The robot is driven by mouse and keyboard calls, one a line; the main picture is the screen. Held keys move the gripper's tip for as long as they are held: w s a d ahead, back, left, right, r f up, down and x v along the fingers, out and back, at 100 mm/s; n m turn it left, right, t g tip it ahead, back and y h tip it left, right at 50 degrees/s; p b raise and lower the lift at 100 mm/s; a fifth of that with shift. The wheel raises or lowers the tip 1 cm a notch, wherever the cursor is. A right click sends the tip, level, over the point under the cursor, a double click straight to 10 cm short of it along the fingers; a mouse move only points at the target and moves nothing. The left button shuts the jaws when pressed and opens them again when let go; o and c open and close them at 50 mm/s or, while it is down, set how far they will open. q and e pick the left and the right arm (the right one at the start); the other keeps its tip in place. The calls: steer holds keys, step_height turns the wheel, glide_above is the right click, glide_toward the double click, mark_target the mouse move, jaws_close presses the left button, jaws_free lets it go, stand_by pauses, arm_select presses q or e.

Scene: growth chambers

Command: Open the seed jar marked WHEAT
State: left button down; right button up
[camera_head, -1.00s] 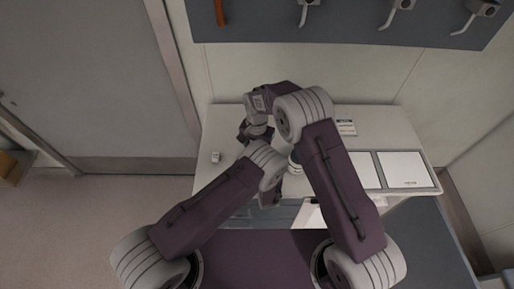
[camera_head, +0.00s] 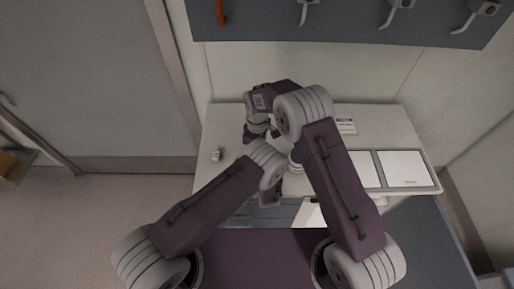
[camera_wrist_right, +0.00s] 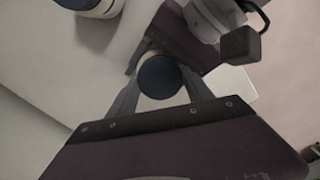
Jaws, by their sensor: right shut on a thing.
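In the right wrist view a round dark blue lid (camera_wrist_right: 159,77) sits between the two fingers of my right gripper (camera_wrist_right: 160,82), which is shut on it. A pale edge shows below the lid; whether a jar body is under it I cannot tell. In the head view my right gripper (camera_head: 251,136) is over the back left of the table, and the lid is hidden there. No WHEAT marking is readable. My left gripper (camera_head: 270,192) is over the table's front; its fingers are unclear.
The pale table (camera_head: 228,122) holds a small white object (camera_head: 215,155) at left, a small label card (camera_head: 346,126) at the back and a white panel (camera_head: 405,169) at right. A dark rail with hanging tools (camera_head: 350,22) is on the wall behind. The table's left part is mostly clear.

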arm_select(q)
steer(key=shift+a, duration=0.1)
arm_select(e)
steer(key=o, duration=1.5)
steer(key=shift+o, duration=0.2)
